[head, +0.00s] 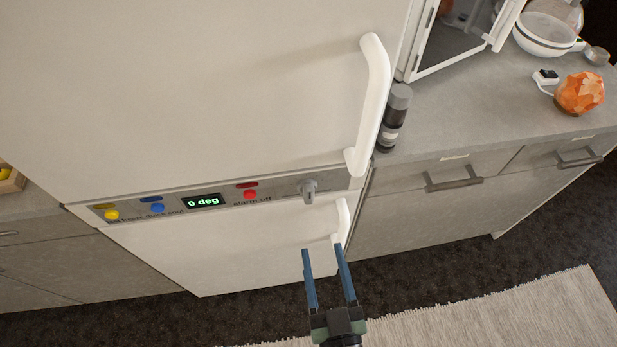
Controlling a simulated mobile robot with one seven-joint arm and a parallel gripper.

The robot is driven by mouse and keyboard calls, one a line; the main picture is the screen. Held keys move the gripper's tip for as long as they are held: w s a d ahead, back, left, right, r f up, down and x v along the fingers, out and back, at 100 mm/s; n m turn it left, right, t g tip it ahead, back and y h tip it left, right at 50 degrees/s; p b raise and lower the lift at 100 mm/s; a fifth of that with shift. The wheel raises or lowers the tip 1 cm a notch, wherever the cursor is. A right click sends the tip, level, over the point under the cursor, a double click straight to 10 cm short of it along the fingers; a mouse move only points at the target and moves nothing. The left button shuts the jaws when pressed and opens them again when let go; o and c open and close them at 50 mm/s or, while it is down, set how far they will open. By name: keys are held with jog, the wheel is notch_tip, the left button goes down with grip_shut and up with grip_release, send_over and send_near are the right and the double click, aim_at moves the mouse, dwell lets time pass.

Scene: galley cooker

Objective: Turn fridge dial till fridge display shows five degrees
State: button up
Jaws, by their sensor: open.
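The fridge dial (309,189) is a grey knob at the right end of the control strip on the white fridge (220,90). The fridge display (204,201) is a small black panel with green text reading "0 deg", left of the dial. My gripper (321,250) is in the lower middle of the head view, with two blue fingers apart and nothing between them. Its fingertips point up the picture toward the dial and appear below it, not touching it. How far they are from the fridge front is hard to tell.
Yellow (112,214), blue (158,208) and red (250,195) buttons sit on the same strip. The upper door handle (371,105) and lower handle (342,222) stick out near the dial. A counter (470,110) stands at right. A pale rug (500,310) lies on the dark floor.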

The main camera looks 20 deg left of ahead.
aim_at(309, 194)
jog(key=x, duration=1.2)
jog(key=shift+a+p, duration=0.1)
jog(key=shift+p, duration=0.3)
grip_shut()
